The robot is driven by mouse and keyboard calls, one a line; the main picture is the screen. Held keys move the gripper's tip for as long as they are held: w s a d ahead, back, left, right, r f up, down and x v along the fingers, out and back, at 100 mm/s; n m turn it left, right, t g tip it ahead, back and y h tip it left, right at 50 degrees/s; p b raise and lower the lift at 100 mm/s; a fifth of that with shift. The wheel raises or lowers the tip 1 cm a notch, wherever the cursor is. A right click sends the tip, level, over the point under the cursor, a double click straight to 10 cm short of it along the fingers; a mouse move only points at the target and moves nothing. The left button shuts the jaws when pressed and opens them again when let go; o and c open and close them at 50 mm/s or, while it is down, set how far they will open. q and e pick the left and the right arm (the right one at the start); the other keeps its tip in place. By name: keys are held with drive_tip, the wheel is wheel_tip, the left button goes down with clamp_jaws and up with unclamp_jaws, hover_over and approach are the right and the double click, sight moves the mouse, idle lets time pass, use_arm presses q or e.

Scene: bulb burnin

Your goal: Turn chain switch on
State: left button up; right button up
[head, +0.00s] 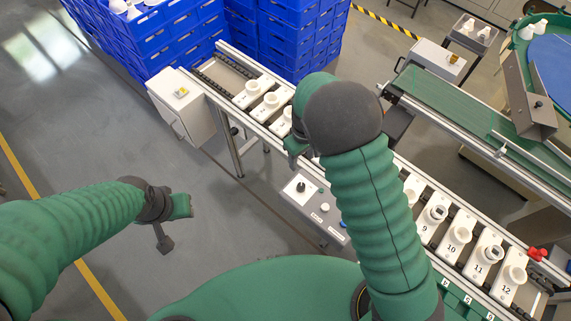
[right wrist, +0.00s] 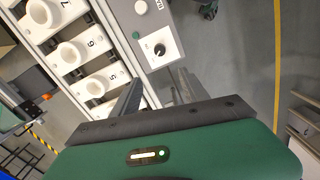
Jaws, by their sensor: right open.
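A grey control box (head: 300,207) is fixed along the front of the chain conveyor. It carries a black rotary switch (head: 301,187) on a white plate, a white button (head: 325,208) and small labels. In the right wrist view the rotary switch (right wrist: 159,49) lies just beyond my right gripper (right wrist: 157,88), whose two fingers are apart with nothing between them. They appear not to touch the switch. The switch's exact setting is too small to read. In the head view my right arm mostly hides that gripper. My left gripper (head: 170,222) hangs over bare floor, its jaws unclear.
The conveyor (head: 218,73) carries numbered white sockets (head: 460,236), some holding bulbs, and runs close beside the box. A white cabinet (head: 184,107) stands at its left end. Blue crates (head: 150,45) are stacked behind. The floor in front is clear.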

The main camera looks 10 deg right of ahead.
drive_tip(key=p, duration=0.1)
hover_over(300, 185)
drive_tip(key=s, duration=0.1)
wheel_tip(300, 185, down, 5)
drive_tip(key=f, duration=0.3)
drive_tip(key=f+p, duration=0.1)
drive_tip(key=f, duration=0.2)
drive_tip(key=w+f, duration=0.1)
drive_tip(key=f, duration=0.3)
drive_tip(key=shift+w+f, duration=0.1)
drive_tip(key=shift+s+f, duration=0.2)
drive_tip(key=shift+f, duration=0.05)
drive_tip(key=shift+s, duration=0.1)
drive_tip(key=shift+d+f, duration=0.1)
drive_tip(key=shift+d, duration=0.1)
drive_tip(key=shift+d+f, duration=0.1)
drive_tip(key=c, duration=0.4)
use_arm(q)
drive_tip(key=r, duration=0.1)
drive_tip(key=s+r, duration=0.1)
drive_tip(key=r, duration=0.1)
drive_tip(key=shift+s+d+r, duration=0.1)
drive_tip(key=shift+s+d, duration=0.25)
drive_tip(key=shift+s, duration=0.05)
use_arm(e)
drive_tip(key=shift+w+a, duration=0.2)
drive_tip(key=shift+a, duration=0.05)
clamp_jaws()
